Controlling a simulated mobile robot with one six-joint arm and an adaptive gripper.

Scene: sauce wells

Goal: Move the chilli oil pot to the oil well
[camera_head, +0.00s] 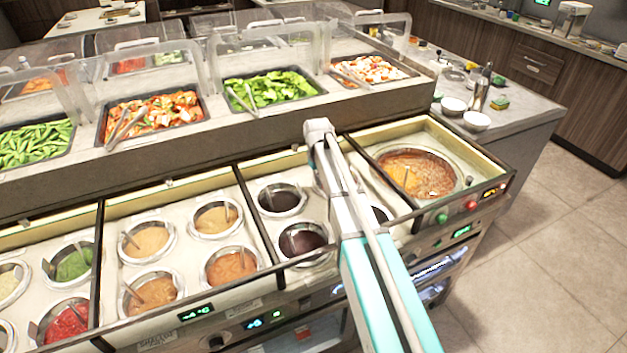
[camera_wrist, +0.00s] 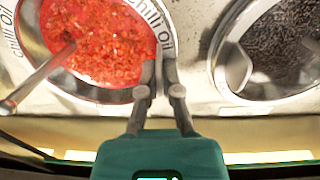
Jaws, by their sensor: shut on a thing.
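The chilli oil pot (camera_wrist: 100,92) is a round metal pot of red, chunky oil, with "Chilli Oil" lettered around its pale rim, at the left of the wrist view. A spoon (camera_wrist: 38,78) leans out over its left side. My gripper (camera_wrist: 155,75) is shut on the pot's near right rim. In the head view my arm covers the gripper, and I cannot make out the held pot there. Whether the pot sits in a well or is raised is unclear.
A pot of dark, grainy contents (camera_wrist: 280,50) is close to the right in the wrist view. In the head view, several sauce pots fill the counter, including a red one (camera_head: 66,322) at lower left. A large soup pot (camera_head: 415,172) stands right of my arm.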

